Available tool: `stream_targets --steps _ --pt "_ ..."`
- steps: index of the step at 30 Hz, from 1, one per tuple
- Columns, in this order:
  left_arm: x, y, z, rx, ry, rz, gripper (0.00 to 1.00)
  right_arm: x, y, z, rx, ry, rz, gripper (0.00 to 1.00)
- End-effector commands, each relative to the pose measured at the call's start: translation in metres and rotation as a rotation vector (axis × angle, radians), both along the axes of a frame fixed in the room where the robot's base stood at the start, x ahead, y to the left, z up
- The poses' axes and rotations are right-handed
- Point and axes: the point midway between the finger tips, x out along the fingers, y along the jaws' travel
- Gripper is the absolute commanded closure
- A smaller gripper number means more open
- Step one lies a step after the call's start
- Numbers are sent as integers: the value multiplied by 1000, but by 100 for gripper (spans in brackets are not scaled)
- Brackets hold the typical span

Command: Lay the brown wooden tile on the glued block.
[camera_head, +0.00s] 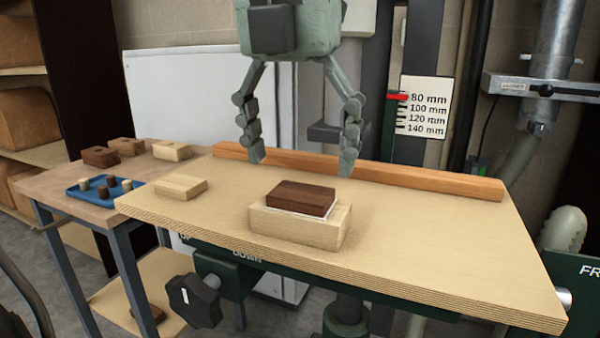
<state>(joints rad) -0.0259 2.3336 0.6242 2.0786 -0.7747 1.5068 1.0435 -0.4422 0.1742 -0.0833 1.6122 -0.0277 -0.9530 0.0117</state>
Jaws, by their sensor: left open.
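The brown wooden tile (301,198) lies flat on top of the light wooden block (295,228). A thin white layer, which looks like glue, shows along the edge between them. The block stands on the light wooden table board (420,240). My left gripper (301,163) hangs above and behind the block with its two fingers spread wide apart. It is open, holds nothing and appears clear of the tile. My right gripper is not in view.
A long orange-brown wooden bar (360,172) runs along the board's back edge. A loose light block (181,187) lies at the left. A side table holds a blue tray (84,194) with small pegs and several blocks. The board's right side is clear.

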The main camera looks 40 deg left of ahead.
Motion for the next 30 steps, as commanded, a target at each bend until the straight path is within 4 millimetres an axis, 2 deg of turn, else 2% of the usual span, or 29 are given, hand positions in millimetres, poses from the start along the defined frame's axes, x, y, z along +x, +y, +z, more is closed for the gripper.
stream_targets --steps 1,6,13,23,30 --pt "-1 0 10 1 -3 1 20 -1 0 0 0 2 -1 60" --pt "-4 -1 33 1 -2 0 20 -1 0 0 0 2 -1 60" --pt "-6 -1 40 1 1 -1 20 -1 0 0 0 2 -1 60" --pt "-5 -1 34 0 3 -1 20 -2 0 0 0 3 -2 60" --pt "-1 0 -1 -1 6 -2 20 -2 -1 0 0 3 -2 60"
